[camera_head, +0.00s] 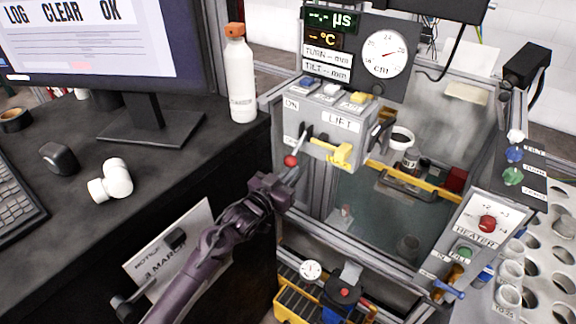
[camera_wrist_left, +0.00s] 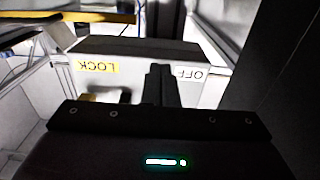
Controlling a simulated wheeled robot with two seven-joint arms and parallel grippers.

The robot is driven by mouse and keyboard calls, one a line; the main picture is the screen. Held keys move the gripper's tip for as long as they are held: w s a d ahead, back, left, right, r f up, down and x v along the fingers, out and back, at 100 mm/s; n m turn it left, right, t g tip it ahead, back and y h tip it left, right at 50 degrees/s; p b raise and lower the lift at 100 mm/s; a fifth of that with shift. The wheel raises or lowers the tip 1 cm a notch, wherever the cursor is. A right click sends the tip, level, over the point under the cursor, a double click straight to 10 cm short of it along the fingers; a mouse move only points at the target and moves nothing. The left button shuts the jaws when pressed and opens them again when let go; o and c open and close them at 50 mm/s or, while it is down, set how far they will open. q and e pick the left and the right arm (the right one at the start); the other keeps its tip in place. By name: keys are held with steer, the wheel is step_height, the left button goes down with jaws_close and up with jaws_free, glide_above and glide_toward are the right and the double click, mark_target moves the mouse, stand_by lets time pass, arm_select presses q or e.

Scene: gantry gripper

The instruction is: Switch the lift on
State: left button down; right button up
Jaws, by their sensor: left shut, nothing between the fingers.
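The grey lift box (camera_head: 325,120) stands at the centre of the head view, with an ON label at its upper left and a LIFT label. A lever with a red ball (camera_head: 291,160) hangs down at its left front, ball end low. A yellow latch (camera_head: 340,155) sits to its right. My left gripper (camera_head: 294,175) is shut and empty, just below and beside the red ball; I cannot tell whether they touch. In the left wrist view, the shut fingers (camera_wrist_left: 160,85) are in front of the box face, between upside-down LOCK (camera_wrist_left: 98,67) and OFF (camera_wrist_left: 191,74) labels. My right gripper is out of view.
A black desk (camera_head: 190,150) with a monitor (camera_head: 100,50) and a white bottle (camera_head: 240,80) is at the left. A glass-walled tank with a metal frame (camera_head: 350,250) lies right of the gripper. A heater panel (camera_head: 485,235) stands at the right.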

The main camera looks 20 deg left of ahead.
arm_select(q)
steer(key=shift+r+p, duration=3.4)
steer(key=shift+r, duration=0.65)
steer(key=shift+s+f, duration=0.15)
steer(key=shift+s+a+f, duration=0.4)
steer(key=shift+s+f, duration=0.2)
steer(key=shift+s, duration=0.25)
steer(key=p, duration=0.4)
glide_toward(296, 148)
steer(key=shift+v, duration=0.95)
